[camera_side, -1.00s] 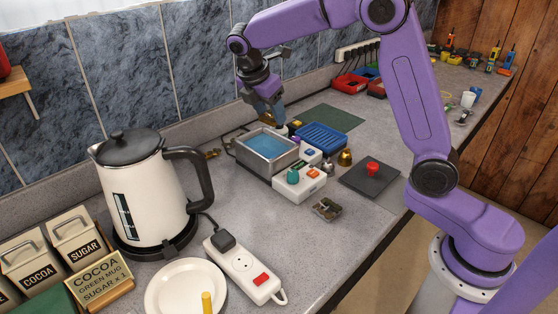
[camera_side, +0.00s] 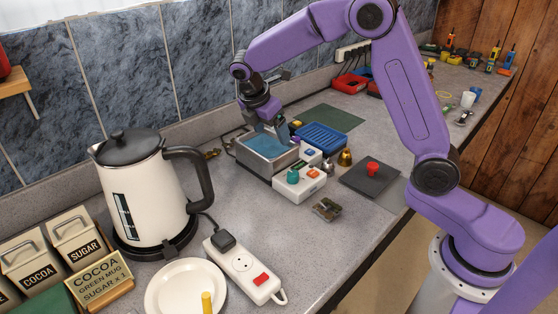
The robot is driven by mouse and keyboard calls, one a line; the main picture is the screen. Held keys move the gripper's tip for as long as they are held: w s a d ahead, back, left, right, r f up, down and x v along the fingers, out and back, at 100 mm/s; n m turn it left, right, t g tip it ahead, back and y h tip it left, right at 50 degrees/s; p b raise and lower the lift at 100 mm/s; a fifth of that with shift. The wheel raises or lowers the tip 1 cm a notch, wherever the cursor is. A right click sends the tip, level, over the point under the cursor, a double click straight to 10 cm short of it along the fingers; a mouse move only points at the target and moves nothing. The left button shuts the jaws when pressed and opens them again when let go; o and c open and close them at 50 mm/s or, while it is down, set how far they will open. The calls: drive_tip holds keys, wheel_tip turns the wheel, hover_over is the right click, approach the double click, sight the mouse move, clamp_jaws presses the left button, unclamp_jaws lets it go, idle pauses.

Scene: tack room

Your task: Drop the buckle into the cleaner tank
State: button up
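The cleaner tank (camera_side: 268,163) is a grey metal basin with blue liquid, set in a white unit with a teal knob and an orange button. My gripper (camera_side: 274,134) points down over the tank's back right part, with its fingertips low near the rim and liquid. The fingers are small here, and I cannot tell whether they are open or shut, or whether anything is between them. I cannot make out the buckle for certain. A small brass-coloured piece (camera_side: 212,154) lies left of the tank by the wall.
A blue basket (camera_side: 322,137) stands close right of the tank. Brass weights or bells (camera_side: 345,157), a dark pad with a red knob (camera_side: 370,178) and a small tray (camera_side: 326,209) lie nearby. A kettle (camera_side: 145,190) and a power strip (camera_side: 243,266) stand in front, left.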

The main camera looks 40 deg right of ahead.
drive_tip(key=v, duration=1.7)
drive_tip(key=shift+r, duration=0.3)
drive_tip(key=s+a+f+m+y, duration=0.1)
drive_tip(key=s+f, duration=0.2)
drive_tip(key=s, duration=0.4)
drive_tip(key=s+a+f+m+y, duration=0.1)
drive_tip(key=s+f+y, duration=0.15)
drive_tip(key=s, duration=0.55)
drive_tip(key=s+d+f+m, duration=0.2)
drive_tip(key=s+f, duration=0.3)
drive_tip(key=s, duration=0.4)
drive_tip(key=s+d+f+m+y, duration=0.1)
drive_tip(key=s+d+f, duration=0.3)
drive_tip(key=s, duration=0.6)
drive_tip(key=shift+s+d+f+m, duration=0.3)
drive_tip(key=shift+d+f+m, duration=0.1)
drive_tip(key=shift+d+m, duration=0.25)
drive_tip(key=shift+y, duration=0.25)
